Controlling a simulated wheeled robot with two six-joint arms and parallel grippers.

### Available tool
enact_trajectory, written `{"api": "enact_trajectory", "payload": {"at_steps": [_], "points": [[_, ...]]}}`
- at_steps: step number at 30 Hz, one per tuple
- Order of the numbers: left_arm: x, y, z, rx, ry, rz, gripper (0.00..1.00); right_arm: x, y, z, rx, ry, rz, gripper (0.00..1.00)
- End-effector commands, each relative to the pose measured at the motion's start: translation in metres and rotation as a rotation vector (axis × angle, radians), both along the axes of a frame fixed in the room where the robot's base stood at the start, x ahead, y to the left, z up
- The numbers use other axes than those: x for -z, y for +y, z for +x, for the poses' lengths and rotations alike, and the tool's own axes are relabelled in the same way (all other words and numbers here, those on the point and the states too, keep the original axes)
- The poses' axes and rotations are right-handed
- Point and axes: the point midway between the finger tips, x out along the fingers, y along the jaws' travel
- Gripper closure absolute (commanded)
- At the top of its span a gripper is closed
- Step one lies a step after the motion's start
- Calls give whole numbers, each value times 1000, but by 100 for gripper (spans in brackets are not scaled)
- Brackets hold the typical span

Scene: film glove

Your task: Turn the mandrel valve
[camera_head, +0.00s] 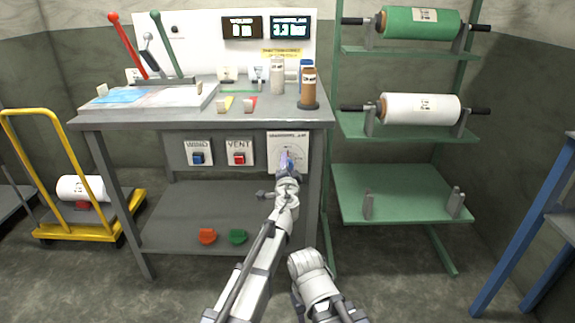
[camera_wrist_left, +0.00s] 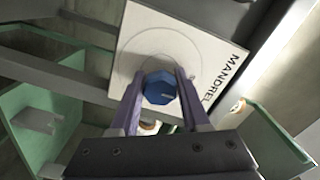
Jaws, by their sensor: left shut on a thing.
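The mandrel valve is a blue faceted knob (camera_wrist_left: 159,88) on a white square plate (camera_wrist_left: 205,45) marked with a ring and the word MANDREL. In the head view the plate (camera_head: 302,145) hangs on the bench front, at the right of its row of panels. My left gripper (camera_head: 287,162) reaches up to it and hides most of the knob there. In the left wrist view its two purple-grey fingers (camera_wrist_left: 160,92) are shut on the knob, one on each side. A white link of my right arm shows low in the head view; its jaws do not show.
The WIND panel (camera_head: 197,152) and VENT panel (camera_head: 239,152) sit left of the plate. Bottles (camera_head: 308,85) stand on the bench top (camera_head: 140,120) above. A green rack (camera_head: 390,190) with film rolls stands close on the right. A yellow cart (camera_head: 95,230) is at left.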

Motion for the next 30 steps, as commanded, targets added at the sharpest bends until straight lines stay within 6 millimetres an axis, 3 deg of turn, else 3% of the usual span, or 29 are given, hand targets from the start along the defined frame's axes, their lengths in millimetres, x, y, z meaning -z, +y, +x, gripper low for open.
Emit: {"api": "enact_trajectory", "payload": {"at_steps": [15,16,23,30], "points": [[1,0,-1,-1,0,-17,100,0,0,0,0,0,0,50],[0,0,-1,-1,0,-17,50,0,0,0,0,0,0,50],[0,0,-1,0,0,-15,24,0,0,0,0,0,0,50],[0,0,-1,0,0,-14,24,0,0,0,0,0,0,50]]}}
